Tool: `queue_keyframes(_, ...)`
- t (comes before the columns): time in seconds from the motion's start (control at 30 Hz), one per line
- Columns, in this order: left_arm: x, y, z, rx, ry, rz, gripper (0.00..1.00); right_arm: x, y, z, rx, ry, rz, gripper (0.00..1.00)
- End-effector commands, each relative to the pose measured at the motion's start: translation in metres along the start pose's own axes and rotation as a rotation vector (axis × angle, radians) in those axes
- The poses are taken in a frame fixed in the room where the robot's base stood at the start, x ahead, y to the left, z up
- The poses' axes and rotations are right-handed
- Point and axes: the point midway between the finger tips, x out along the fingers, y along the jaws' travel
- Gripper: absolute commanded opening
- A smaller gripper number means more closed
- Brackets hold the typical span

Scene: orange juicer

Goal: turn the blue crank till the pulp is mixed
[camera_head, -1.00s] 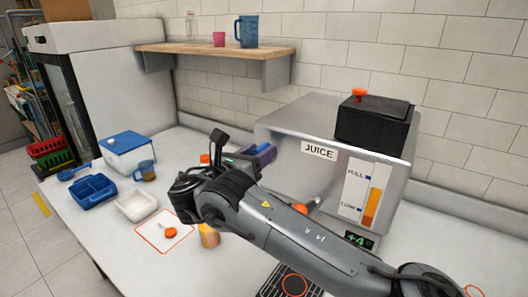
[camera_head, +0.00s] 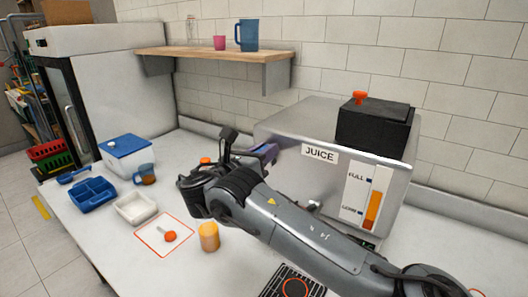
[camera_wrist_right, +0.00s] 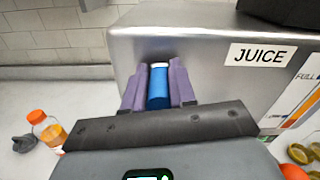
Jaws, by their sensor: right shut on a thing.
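The juicer (camera_head: 290,150) is a silver box labelled JUICE with a black top and a level gauge (camera_head: 365,200) on its front. My right gripper (camera_wrist_right: 158,88) is shut on the blue crank (camera_wrist_right: 158,90) at the juicer's left side, one purple finger on each side of the blue handle. In the head view the right gripper (camera_head: 262,154) reaches that side, and my wrist and arm hide the crank and the lower front of the juicer. My left gripper is not in view.
A glass of orange juice (camera_head: 208,236) stands near my forearm. A red-outlined mat (camera_head: 150,243), white tray (camera_head: 130,214), blue tray (camera_head: 92,190), mug (camera_head: 147,173) and blue-lidded box (camera_head: 125,160) lie left. The right wrist view shows an orange-capped bottle (camera_wrist_right: 45,128).

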Motion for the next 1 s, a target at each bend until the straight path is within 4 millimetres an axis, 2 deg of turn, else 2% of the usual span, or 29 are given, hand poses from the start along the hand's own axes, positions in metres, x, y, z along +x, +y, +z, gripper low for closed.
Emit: queue_keyframes(1.0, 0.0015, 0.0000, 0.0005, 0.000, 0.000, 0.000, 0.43, 0.0009, -0.0041, 0.0001, 0.043, -0.001, -0.008, 0.00)
